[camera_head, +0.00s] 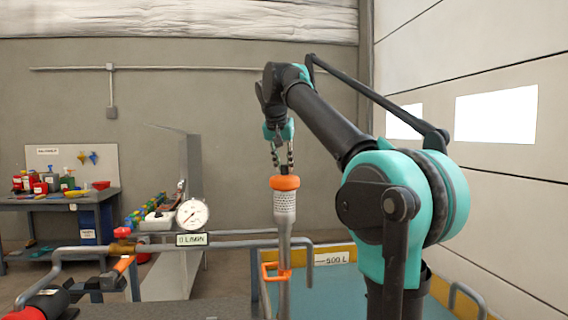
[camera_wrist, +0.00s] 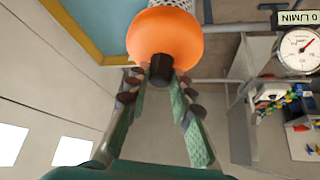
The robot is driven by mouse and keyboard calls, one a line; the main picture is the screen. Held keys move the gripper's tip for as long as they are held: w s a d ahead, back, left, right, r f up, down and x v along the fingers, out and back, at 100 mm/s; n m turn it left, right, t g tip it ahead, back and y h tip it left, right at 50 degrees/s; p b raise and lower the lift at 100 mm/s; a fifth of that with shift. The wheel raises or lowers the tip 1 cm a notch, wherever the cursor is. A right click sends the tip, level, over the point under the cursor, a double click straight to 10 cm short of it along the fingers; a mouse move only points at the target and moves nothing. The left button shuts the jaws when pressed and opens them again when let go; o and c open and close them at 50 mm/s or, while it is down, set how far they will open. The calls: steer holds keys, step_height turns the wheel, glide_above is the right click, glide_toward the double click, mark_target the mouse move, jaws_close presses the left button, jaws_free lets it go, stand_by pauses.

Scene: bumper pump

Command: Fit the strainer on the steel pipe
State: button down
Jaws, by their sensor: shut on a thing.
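The strainer (camera_head: 285,204) is a pale perforated cylinder with an orange cap on top. It hangs upright, cap up, under my gripper (camera_head: 282,160). My gripper points down and is shut on the black stub of the orange cap, seen between the fingertips (camera_wrist: 160,72) in the wrist view. The strainer (camera_wrist: 166,36) fills the top middle there. The steel pipe (camera_head: 284,248) stands upright directly below the strainer, in line with it in the head view. The strainer's lower end meets the pipe's top in the picture; I cannot tell how far they overlap.
An orange clamp (camera_head: 276,272) surrounds the pipe near a blue tank with a yellow rim (camera_head: 440,290). A gauge (camera_head: 192,213) and horizontal pipes stand left of the strainer. A workbench (camera_head: 62,198) with bottles is far left. Space around the strainer's sides looks clear.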

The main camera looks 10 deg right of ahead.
steer(key=shift+f, duration=0.65)
stand_by(1.0)
steer(key=c, duration=1.3)
jaws_free()
steer(key=shift+o, duration=0.2)
steer(key=shift+r, duration=0.15)
steer(key=shift+r, duration=3.85)
